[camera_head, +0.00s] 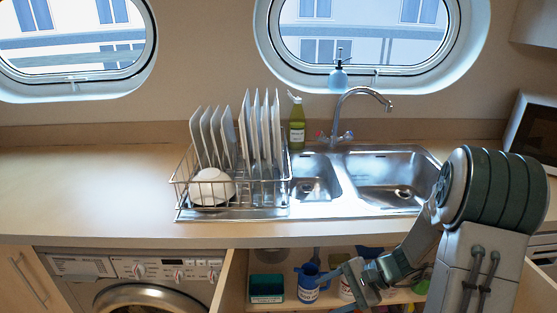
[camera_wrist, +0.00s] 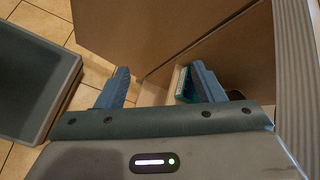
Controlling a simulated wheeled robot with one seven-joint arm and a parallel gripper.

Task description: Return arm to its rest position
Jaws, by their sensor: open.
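My gripper shows in the wrist view (camera_wrist: 158,88) with its two blue-grey fingers spread wide and nothing between them. In the head view my gripper (camera_head: 352,280) is low at the front of the open cupboard under the sink. My arm is bent, with its elbow above the counter's right part and its forearm reaching down and left to the cupboard.
The open cupboard holds a green box (camera_head: 266,288), a blue jug (camera_head: 308,283) and other items. A door (camera_head: 232,285) stands open at its left. On the counter are a dish rack (camera_head: 232,190) and a sink (camera_head: 385,178). A grey bin (camera_wrist: 35,80) stands on the floor.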

